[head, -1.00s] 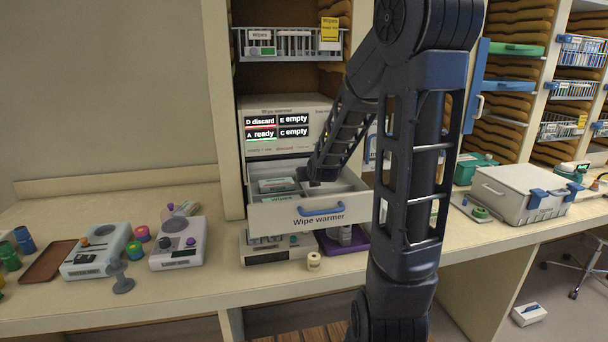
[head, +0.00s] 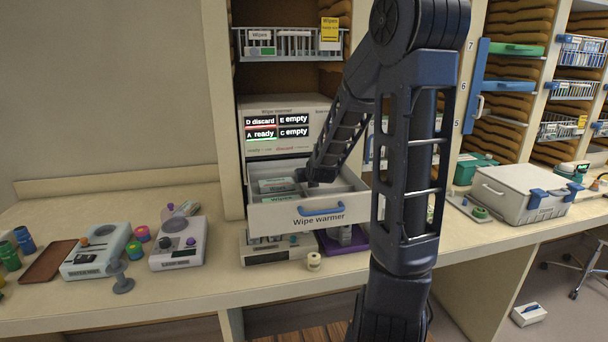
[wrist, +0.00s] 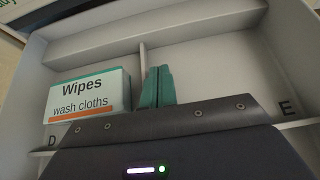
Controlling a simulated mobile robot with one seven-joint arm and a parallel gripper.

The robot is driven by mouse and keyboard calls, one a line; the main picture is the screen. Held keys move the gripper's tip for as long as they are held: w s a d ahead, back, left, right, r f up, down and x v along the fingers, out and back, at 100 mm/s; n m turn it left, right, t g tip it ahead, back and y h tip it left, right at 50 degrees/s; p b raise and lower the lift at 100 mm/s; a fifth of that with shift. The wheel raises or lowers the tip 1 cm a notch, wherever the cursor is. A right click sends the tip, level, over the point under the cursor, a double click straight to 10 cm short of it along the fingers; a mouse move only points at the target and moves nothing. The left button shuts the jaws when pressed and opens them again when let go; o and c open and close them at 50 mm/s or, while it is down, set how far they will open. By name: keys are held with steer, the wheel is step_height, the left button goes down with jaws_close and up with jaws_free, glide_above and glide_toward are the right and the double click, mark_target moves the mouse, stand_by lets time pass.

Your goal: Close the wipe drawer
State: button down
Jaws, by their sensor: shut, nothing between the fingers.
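The wipe drawer (head: 272,218), labelled "Wipe warmer", is pulled out below the warmer's display panel. It has a blue handle (head: 321,209) on its white front. My gripper (head: 316,180) reaches into the open drawer from above. In the wrist view its teal fingers (wrist: 157,84) are shut and empty, close to a thin divider (wrist: 142,62). I cannot tell whether they touch it. A "Wipes wash cloths" pack (wrist: 88,96) lies in the drawer left of the fingers, near the letter D. The compartment right of the fingers, near the letter E, looks empty.
The display (head: 277,127) reads D discard, E empty, A ready, C empty. Under the drawer are a white device (head: 275,254) and a purple tray (head: 340,243). A small roll (head: 314,261) stands in front. A wire rack (head: 290,44) hangs above.

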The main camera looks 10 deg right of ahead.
mark_target(300, 164)
steer(key=shift+w+f, duration=0.3)
steer(key=shift+w, duration=0.2)
steer(key=shift+w+f, duration=0.1)
steer(key=shift+w, duration=0.15)
steer(key=shift+w, duration=2.05)
steer(key=w, duration=0.9)
steer(key=shift+s, duration=0.15)
